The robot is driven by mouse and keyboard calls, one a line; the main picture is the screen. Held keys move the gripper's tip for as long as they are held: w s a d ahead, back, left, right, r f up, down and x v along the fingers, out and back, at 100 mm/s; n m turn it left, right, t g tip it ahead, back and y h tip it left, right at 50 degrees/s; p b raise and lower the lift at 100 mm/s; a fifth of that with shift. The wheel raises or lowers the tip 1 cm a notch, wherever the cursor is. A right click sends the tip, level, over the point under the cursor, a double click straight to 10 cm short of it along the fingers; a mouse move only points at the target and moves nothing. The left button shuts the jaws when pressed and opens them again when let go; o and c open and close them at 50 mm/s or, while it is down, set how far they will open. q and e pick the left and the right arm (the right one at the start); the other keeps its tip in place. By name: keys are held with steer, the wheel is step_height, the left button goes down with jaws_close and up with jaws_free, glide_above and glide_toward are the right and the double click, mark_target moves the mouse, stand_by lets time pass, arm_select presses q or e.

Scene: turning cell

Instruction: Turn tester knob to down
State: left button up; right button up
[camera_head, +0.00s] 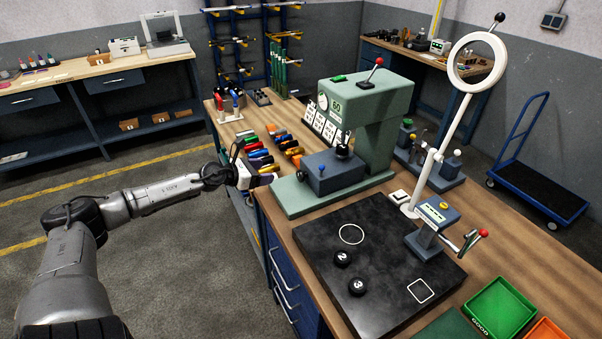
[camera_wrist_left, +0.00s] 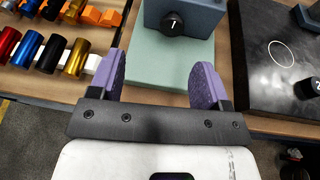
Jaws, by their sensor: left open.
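The tester (camera_head: 388,105) is a green press-like machine on the bench in the head view, with a 60 on its front and a red-tipped lever on top. A blue-grey block (camera_head: 332,174) stands on its green base plate. In the left wrist view a round black knob (camera_wrist_left: 173,24) with a short white mark is on the near face of the block; the mark points up, leaning slightly right. My left gripper (camera_head: 270,179) is open and empty, left of the block. Its purple fingers (camera_wrist_left: 162,82) are apart, short of the knob and not touching it. My right gripper is not in view.
Several coloured cylinders (camera_head: 262,157) lie left of the tester. A black plate (camera_head: 375,235) with pucks 2 and 3 is in front of it. A ring magnifier (camera_head: 477,62) rises at right. A green tray (camera_head: 500,307) stands front right. The aisle floor at left is clear.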

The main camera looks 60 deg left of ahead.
arm_select(q)
steer(key=d+m, duration=0.1)
steer(key=h+b, duration=0.1)
steer(key=b, duration=0.4)
glide_toward(298, 176)
steer(key=shift+w+d+g, duration=0.25)
steer(key=shift+w+g, duration=0.15)
steer(key=shift+w, duration=0.65)
steer(key=shift+b+x, duration=0.7)
steer(key=shift+x, duration=0.05)
steer(key=shift+w+f+b, duration=0.25)
steer(key=shift+w+b, duration=0.2)
steer(key=shift+b, duration=0.15)
steer(key=b+x, duration=0.2)
steer(key=b, duration=0.3)
steer(key=shift+w+f+b, duration=0.2)
steer(key=shift+b, duration=0.1)
steer(key=shift+w+r, duration=0.1)
steer(key=shift+w, duration=0.05)
steer(key=shift+w+a, duration=0.1)
steer(key=shift+w, duration=0.35)
steer(key=shift+w+f, duration=0.35)
steer(key=shift+w, duration=0.3)
